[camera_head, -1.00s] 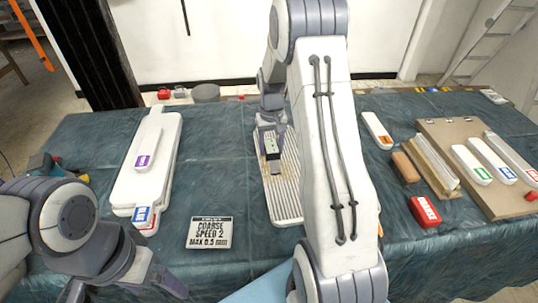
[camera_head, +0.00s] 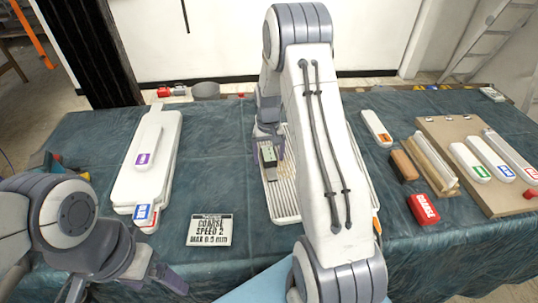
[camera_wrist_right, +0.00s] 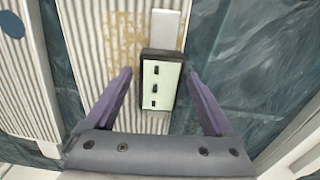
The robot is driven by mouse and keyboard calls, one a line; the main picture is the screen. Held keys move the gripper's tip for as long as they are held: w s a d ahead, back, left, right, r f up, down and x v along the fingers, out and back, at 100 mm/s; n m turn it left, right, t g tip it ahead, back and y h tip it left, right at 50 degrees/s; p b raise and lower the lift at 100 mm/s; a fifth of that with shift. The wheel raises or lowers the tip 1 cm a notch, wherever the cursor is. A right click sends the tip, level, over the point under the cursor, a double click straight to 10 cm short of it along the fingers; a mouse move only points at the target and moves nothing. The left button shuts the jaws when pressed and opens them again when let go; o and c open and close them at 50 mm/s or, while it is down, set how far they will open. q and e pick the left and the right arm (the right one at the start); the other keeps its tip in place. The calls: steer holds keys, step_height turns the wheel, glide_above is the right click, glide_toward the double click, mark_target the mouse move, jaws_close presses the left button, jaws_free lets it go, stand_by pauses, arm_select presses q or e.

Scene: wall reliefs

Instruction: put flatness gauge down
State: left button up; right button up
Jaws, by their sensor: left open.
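The flatness gauge (camera_head: 268,155) is a small dark-framed block with a pale green face. It rests at the left part of a ribbed panel (camera_head: 286,201). In the right wrist view the gauge (camera_wrist_right: 160,82) lies between the two purple fingers, with a narrow gap on each side. My right gripper (camera_wrist_right: 160,72) is open around it; its fingers are mostly hidden by the arm in the head view. A pale grey piece (camera_wrist_right: 165,29) adjoins the gauge's end.
A white board (camera_head: 165,135) lies further left. To the right are a red block (camera_head: 423,209), a brown block (camera_head: 404,165) and a wooden board (camera_head: 505,206) with labelled bars. Cloth is clear around the card.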

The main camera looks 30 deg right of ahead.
mark_target(268, 154)
steer(key=shift+r, duration=0.1)
step_height(268, 154, up, 12)
steer(key=s+a+r+n, duration=0.2)
steer(key=a+r, duration=0.1)
steer(key=a, duration=0.6)
steer(key=s+a+r+n, duration=0.3)
steer(key=s+a+n, duration=0.3)
steer(key=s+a, duration=0.9)
steer(key=s+a+f+n+y, duration=0.1)
steer(key=s+a+n, duration=0.2)
steer(key=s, duration=0.8)
steer(key=shift+s+a+f+n, duration=0.2)
steer(key=shift+a+n, duration=0.2)
steer(key=shift+a, duration=0.6)
